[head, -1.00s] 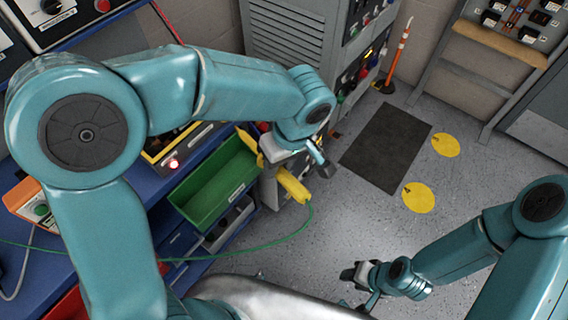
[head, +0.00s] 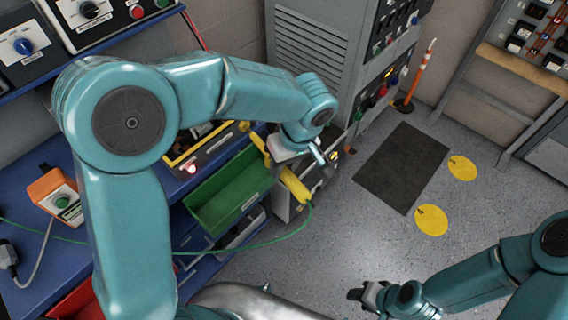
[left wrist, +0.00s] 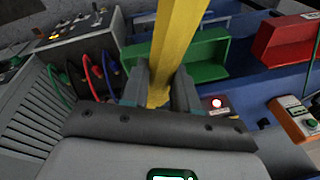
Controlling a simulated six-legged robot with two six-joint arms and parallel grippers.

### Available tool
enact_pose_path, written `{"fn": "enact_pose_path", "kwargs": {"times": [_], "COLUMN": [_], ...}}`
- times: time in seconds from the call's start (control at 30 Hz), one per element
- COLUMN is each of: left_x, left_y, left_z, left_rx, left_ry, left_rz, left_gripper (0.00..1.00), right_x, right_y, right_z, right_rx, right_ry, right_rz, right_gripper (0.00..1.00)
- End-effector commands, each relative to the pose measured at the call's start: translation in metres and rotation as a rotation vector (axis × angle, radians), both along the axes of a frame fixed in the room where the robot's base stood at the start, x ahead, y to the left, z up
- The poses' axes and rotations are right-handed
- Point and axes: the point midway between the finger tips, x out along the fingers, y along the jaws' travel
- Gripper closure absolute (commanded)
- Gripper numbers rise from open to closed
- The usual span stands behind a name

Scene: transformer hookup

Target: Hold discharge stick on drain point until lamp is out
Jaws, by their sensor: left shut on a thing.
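The yellow discharge stick (head: 292,184) is in my left gripper (head: 318,154), which is shut on it. A green wire runs from its lower end. Its upper end is near the yellow-framed box (head: 205,146) on the blue bench; I cannot tell whether it touches anything. The stick also rises between the fingers in the left wrist view (left wrist: 178,45). I cannot make out the drain point. My right gripper (head: 362,294) is low over the floor, its jaws unclear.
An orange box (head: 55,196) with a green button sits at left. A grey cabinet (head: 318,45) stands behind my left arm. A dark mat (head: 402,167) and yellow floor discs (head: 431,220) lie right.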

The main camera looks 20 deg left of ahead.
Motion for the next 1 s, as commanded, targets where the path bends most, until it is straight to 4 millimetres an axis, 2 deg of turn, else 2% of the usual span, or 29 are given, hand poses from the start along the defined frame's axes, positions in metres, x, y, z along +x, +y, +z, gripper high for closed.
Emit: {"fn": "enact_pose_path", "kwargs": {"times": [1.0], "left_x": [0.0056], "left_y": [0.0073], "left_z": [-0.0022], "left_rx": [0.0], "left_ry": [0.0], "left_rz": [0.001], "left_gripper": [1.0], "right_x": [0.0], "right_y": [0.0], "right_z": [-0.0018], "right_rx": [0.0], "right_ry": [0.0], "right_rz": [0.0], "right_gripper": [0.57]}}
